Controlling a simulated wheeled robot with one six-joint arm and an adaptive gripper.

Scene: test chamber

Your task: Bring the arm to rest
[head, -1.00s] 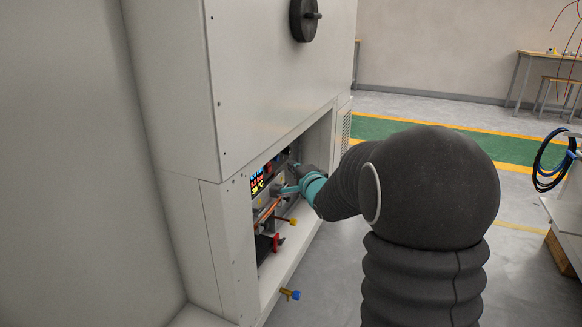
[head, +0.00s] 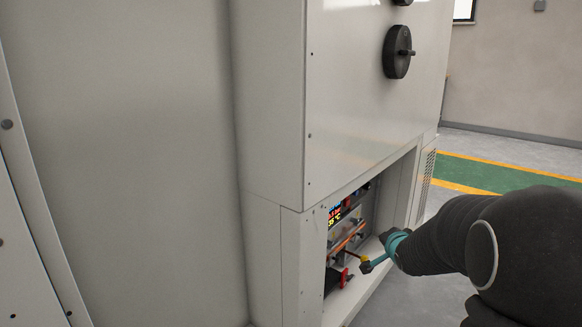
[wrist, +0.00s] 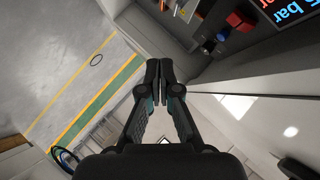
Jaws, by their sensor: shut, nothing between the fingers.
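My gripper (wrist: 158,72) is shut and empty in the wrist view, its two dark fingertips together. In the head view my gripper (head: 367,266) is small, at the end of my dark sleeved arm, in front of the open recess low in the white cabinet (head: 375,110). Whether it touches anything there I cannot tell.
The recess holds a lit display (head: 345,210), an orange bar (head: 347,238) and a red handle (head: 344,277). The display (wrist: 296,12) also shows in the wrist view, beside a red knob (wrist: 236,20). A black handwheel (head: 397,52) sticks out above. Open floor (head: 500,145) lies behind.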

